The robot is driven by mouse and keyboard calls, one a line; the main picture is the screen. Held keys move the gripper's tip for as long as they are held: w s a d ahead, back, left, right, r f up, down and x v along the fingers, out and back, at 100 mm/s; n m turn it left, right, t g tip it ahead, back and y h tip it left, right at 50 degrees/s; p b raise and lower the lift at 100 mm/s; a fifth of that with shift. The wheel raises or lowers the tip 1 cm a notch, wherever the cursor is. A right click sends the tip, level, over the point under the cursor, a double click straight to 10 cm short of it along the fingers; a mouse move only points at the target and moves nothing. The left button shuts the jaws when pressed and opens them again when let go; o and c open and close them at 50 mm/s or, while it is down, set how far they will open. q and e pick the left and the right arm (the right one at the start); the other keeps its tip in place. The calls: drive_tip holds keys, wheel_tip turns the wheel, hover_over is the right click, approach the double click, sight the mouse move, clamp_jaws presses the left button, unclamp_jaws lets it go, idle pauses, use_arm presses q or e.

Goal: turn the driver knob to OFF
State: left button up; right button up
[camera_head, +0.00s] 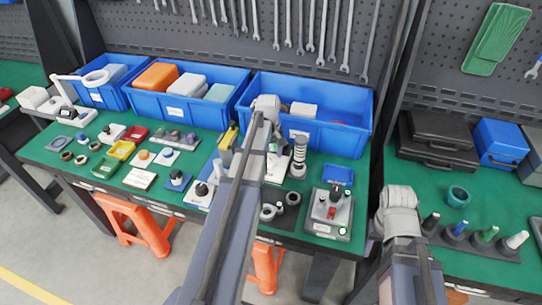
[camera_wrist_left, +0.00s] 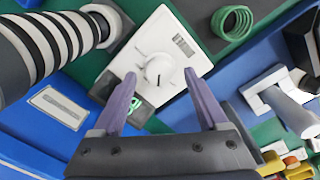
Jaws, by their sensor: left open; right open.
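The driver is a white box (camera_wrist_left: 190,55) with a round white knob (camera_wrist_left: 158,68) on its face, seen in the left wrist view. A short dark mark shows on the knob; the small print beside it is unreadable. My left gripper (camera_wrist_left: 159,74) is open, its two purple-grey fingertips apart on either side of the knob in the picture. I cannot tell whether they touch it. In the head view my left arm hides most of the driver. My right arm's wrist shows at the right, but its gripper fingers are hidden.
A black-and-white striped cylinder (camera_wrist_left: 45,45) stands close beside the driver, and also shows in the head view (camera_head: 299,155). A green coil (camera_wrist_left: 233,22) lies nearby. Blue bins (camera_head: 330,142) line the back of the green bench. A grey fixture (camera_head: 328,214) stands to the right.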

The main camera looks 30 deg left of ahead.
sight(270, 161)
use_arm(q)
wheel_tip(270, 161, up, 6)
drive_tip(key=p, duration=0.5)
drive_tip(key=shift+s+r+p, duration=0.15)
drive_tip(key=shift+r+p, duration=0.05)
drive_tip(key=shift+p, duration=0.1)
drive_tip(key=s+d+m, duration=0.5)
drive_tip(key=d, duration=0.5)
drive_tip(key=s+d+m+y, duration=0.1)
drive_tip(key=s+d+m, duration=0.5)
drive_tip(key=d, duration=0.4)
drive_tip(key=s+d+m, duration=0.5)
drive_tip(key=d, duration=0.5)
drive_tip(key=shift+s+d+m+g, duration=0.15)
drive_tip(key=shift+d+m+g, duration=0.2)
drive_tip(key=shift+m+g, duration=0.05)
